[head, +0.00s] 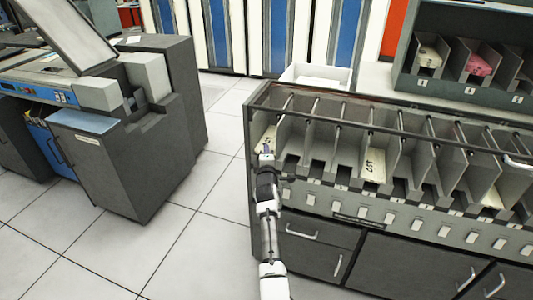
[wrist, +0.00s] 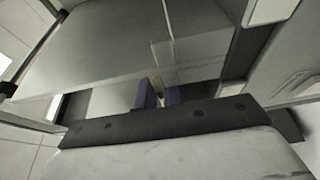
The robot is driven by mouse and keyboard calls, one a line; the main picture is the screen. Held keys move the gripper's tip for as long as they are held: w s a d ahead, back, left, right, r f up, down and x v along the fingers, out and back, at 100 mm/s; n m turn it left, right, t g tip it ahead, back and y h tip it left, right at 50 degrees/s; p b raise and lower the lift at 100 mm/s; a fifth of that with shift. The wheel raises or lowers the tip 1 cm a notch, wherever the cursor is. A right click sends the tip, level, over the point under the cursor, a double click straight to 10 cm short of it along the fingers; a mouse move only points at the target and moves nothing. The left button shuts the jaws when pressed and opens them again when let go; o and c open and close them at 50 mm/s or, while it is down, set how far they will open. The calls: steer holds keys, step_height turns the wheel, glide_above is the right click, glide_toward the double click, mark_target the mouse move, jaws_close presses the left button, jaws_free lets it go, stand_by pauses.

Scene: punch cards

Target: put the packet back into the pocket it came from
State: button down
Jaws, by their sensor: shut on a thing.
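A cream packet (head: 268,138) is at the leftmost pocket (head: 293,139) of the sorter, leaning inside or just at its front; I cannot tell whether it touches the pocket floor. My gripper (head: 266,156) is at the packet's near, lower end and shut on it. In the wrist view my gripper's dark purple fingers (wrist: 158,93) are close together with a thin pale edge between them. Most of the packet is hidden there. Large grey panels fill the space ahead of the fingers.
A row of grey pockets runs right under a long rail (head: 400,132). A marked packet (head: 374,165) stands in a middle pocket, another pale packet (head: 492,195) farther right. An upper rack (head: 457,75) holds a cream and a pink packet. A machine (head: 150,150) stands left across open floor.

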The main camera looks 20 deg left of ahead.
steer(key=shift+f+b, duration=0.35)
steer(key=shift+f, duration=0.2)
steer(key=c, duration=1.5)
jaws_free()
steer(key=shift+o, duration=0.2)
steer(key=shift+s+d, duration=0.1)
steer(key=shift+s, duration=0.05)
steer(key=v, duration=1.3)
steer(key=shift+s+b, duration=0.3)
steer(key=shift+b, duration=0.15)
steer(key=shift+r, duration=0.1)
